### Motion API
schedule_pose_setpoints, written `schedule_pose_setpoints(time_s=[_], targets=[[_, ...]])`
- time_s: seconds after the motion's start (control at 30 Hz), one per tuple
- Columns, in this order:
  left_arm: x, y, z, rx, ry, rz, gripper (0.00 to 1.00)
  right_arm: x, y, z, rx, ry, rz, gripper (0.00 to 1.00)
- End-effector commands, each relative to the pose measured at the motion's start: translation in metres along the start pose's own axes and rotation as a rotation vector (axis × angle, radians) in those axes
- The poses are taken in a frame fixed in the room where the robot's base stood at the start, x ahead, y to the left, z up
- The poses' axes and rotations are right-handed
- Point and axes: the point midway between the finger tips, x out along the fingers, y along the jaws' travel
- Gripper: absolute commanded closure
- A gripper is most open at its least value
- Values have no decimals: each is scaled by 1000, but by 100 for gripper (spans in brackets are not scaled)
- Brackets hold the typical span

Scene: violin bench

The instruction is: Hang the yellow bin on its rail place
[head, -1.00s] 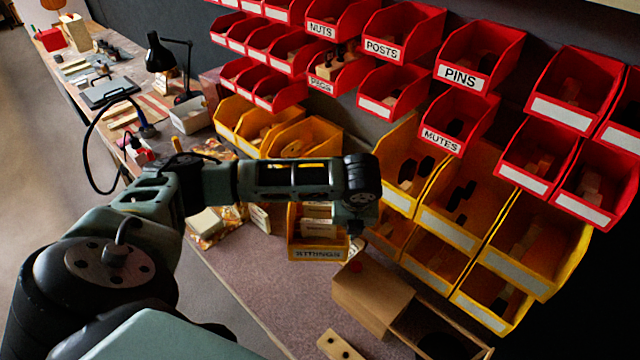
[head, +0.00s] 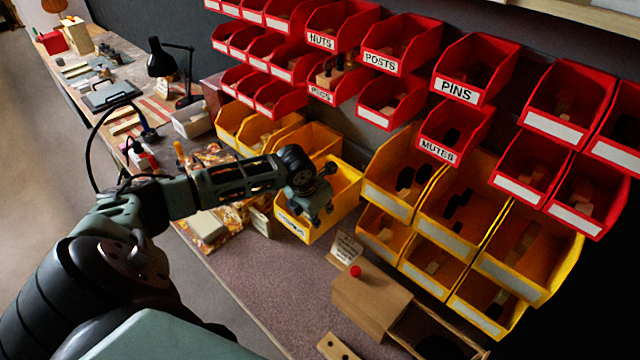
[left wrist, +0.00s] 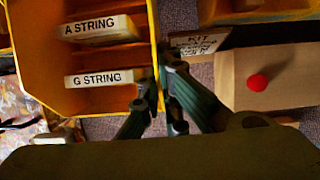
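The yellow bin (head: 345,208) is tilted in the head view, above the bench at the left end of the large yellow bins. In the left wrist view the bin (left wrist: 40,62) holds packets marked A STRING (left wrist: 98,28) and G STRING (left wrist: 100,78). The left gripper's fingers (left wrist: 160,88) are closed on the bin's wall. The bin's back and any contact with the rail are hidden. My right gripper is not in view.
Yellow bins stand on both sides, one (head: 322,138) behind left and one (head: 382,232) at right. Red bins (head: 388,100) hang above. A KIT card (head: 346,246) and a wooden box (head: 370,302) with a red knob stand on the bench below.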

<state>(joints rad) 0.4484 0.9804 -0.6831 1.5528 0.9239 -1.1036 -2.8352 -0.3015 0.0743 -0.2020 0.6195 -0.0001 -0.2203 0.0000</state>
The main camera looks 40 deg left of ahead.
Motion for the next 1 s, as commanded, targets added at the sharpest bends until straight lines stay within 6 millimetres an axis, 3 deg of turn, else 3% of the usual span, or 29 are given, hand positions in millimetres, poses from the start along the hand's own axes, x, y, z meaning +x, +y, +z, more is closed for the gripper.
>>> schedule_pose_setpoints(time_s=[0.3, 1.0], targets=[[-4, 0, 3, 0, -24, 1, 100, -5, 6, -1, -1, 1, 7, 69], [18, -1, 53, -1, -24, 0, 100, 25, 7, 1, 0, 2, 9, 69]])
